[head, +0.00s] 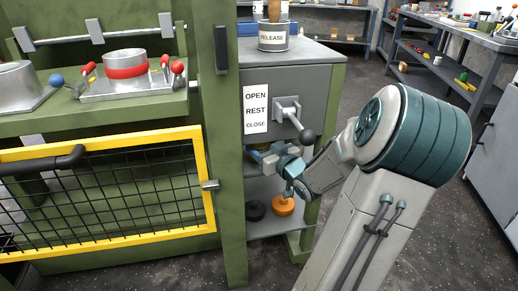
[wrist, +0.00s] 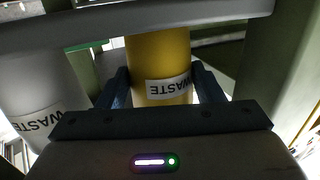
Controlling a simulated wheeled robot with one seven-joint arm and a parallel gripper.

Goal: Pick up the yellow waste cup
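The yellow waste cup (wrist: 160,62), labelled WASTE, stands in the middle of the wrist view. Its top is hidden behind a grey bar across the upper picture. My gripper (wrist: 161,80) has one blue finger on each side of the cup, very near its walls. I cannot tell whether the fingers touch it. In the head view my gripper (head: 268,160) reaches into the grey cabinet below the lever, and the cup cannot be made out clearly there.
A pale cup (wrist: 40,85) labelled WASTE stands left of the yellow one. The lever (head: 292,115) sticks out just above my gripper. An orange knobbed object (head: 284,206) and a black one (head: 255,210) lie on the lower shelf. A green post (head: 228,180) stands to the left.

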